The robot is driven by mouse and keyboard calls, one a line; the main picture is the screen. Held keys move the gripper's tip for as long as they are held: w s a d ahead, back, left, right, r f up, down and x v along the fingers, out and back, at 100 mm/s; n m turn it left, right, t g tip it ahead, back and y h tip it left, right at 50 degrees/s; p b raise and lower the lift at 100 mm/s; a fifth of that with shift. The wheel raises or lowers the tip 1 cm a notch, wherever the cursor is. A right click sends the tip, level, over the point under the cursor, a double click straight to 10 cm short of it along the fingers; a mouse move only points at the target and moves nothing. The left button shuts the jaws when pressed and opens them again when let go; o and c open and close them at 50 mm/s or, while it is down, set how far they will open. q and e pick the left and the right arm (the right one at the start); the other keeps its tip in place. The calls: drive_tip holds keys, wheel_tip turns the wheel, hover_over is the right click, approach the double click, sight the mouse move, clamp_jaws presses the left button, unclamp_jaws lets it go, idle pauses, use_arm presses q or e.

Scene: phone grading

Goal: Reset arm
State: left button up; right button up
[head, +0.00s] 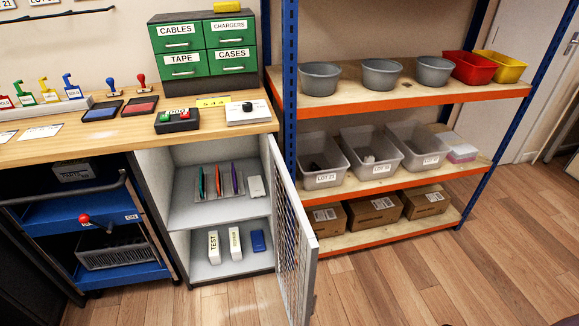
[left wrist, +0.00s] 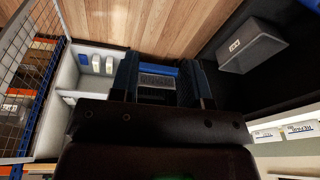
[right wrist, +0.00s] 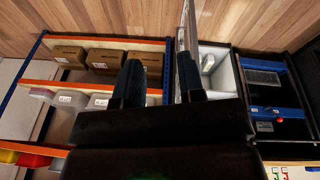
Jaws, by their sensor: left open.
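My left gripper (left wrist: 161,72) shows in the left wrist view with its two dark fingers apart and nothing between them. Behind the gap lies the blue cart (left wrist: 158,70) with a grey bin. My right gripper (right wrist: 160,78) shows in the right wrist view with its fingers spread and empty. Behind it are the shelving and the cabinet's open door. Neither gripper shows in the head view, and neither is seen touching anything.
The mesh cabinet door (head: 292,235) stands open into the floor space. The cabinet (head: 218,212) holds several slim items and boxes. The shelving rack (head: 400,100) carries bowls, lot bins (head: 322,159) and cartons (head: 374,209). The wooden floor (head: 420,270) in front is clear.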

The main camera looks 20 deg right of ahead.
use_arm(q)
drive_tip(key=w+f+m+t+h+b, duration=0.1)
drive_tip(key=w+f+t+b, duration=0.45)
drive_tip(key=f+b, duration=0.45)
drive_tip(key=w+f+m+t+b, duration=0.1)
drive_tip(key=w+f+t+b, duration=0.5)
drive_tip(key=b, duration=0.7)
use_arm(e)
drive_tip(key=w+a+f+n+t+y, duration=0.1)
drive_tip(key=w+f+t, duration=0.4)
drive_tip(key=f, duration=0.3)
drive_tip(key=w+f+n+t+y, duration=0.1)
drive_tip(key=w+f+t, duration=0.4)
drive_tip(key=f, duration=0.4)
use_arm(q)
wheel_tip(320, 180, up, 10)
drive_tip(key=s+n+g+p, duration=0.1)
drive_tip(key=s+g+p, duration=0.1)
drive_tip(key=p, duration=2.3)
drive_tip(key=shift+d+r, duration=0.2)
use_arm(e)
wheel_tip(320, 180, up, 12)
drive_tip(key=s+m+g+h, duration=0.1)
drive_tip(key=shift+s+d+f+m, duration=0.15)
drive_tip(key=shift+s+m, duration=0.15)
drive_tip(key=shift+s, duration=0.05)
